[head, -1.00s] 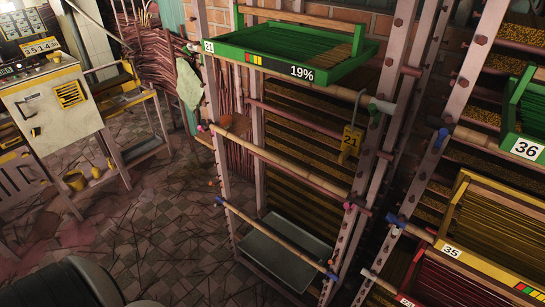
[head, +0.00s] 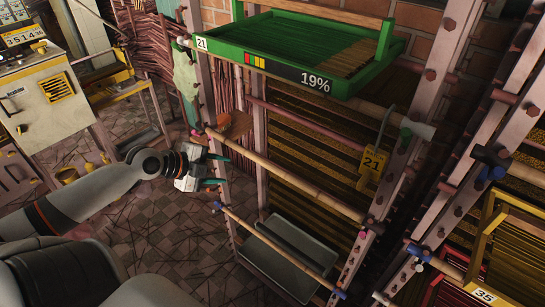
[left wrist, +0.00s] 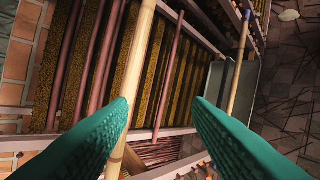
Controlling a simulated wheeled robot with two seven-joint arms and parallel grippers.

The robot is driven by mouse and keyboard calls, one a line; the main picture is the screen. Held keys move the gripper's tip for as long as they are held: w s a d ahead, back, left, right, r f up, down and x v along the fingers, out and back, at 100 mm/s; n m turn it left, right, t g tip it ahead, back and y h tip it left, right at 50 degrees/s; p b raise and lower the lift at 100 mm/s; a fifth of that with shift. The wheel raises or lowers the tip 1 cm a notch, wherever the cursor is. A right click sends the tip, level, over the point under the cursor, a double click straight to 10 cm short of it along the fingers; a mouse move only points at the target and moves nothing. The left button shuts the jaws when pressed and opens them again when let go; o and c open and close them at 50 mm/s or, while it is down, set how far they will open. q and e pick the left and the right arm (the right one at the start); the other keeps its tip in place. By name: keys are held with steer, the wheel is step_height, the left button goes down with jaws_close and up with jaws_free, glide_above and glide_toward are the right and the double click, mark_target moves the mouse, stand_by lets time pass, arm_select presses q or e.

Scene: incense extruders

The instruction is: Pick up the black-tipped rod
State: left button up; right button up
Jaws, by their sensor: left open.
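A pale bamboo rod (head: 290,178) slopes across the rack from the left post to the right post. Its right end (head: 374,226) looks dark, but it is too small to be sure that it is black. My left gripper (head: 222,170) is open and empty at the rack's left post, below that rod's left part. In the left wrist view the green fingers (left wrist: 165,125) are spread, and a bamboo rod (left wrist: 141,60) passes between them, nearer the left finger, which hides part of it. I cannot tell whether they touch. My right gripper is not in view.
A blue-tipped rod (head: 275,245) lies lower on the rack, above grey trays (head: 300,250). A green tray (head: 300,77) marked 21 sits above. A yellow tag (head: 372,165) hangs from a hook at right. A yellow rack (head: 510,240) marked 35 stands at right. Left floor is littered.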

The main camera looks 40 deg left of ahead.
arm_select(q)
steer(key=w+d+r+m+h, duration=0.1)
steer(key=d+r+m+h, duration=0.1)
steer(key=d+r+m, duration=0.3)
steer(key=n, duration=0.2)
glide_toward(276, 171)
steer(key=shift+w+d, duration=0.65)
steer(key=shift+w, duration=0.7)
steer(key=shift+g, duration=0.3)
steer(key=shift+f+p+x, duration=0.2)
steer(key=shift+p+x, duration=0.1)
steer(key=shift+x, duration=0.9)
steer(key=shift+f+p+x, duration=0.15)
steer(key=shift+p+x, duration=0.1)
steer(key=shift+x, duration=0.9)
steer(key=shift+w+d+f, duration=0.1)
steer(key=shift+w+f, duration=0.05)
steer(key=shift+f, duration=0.3)
steer(key=c, duration=0.8)
jaws_close()
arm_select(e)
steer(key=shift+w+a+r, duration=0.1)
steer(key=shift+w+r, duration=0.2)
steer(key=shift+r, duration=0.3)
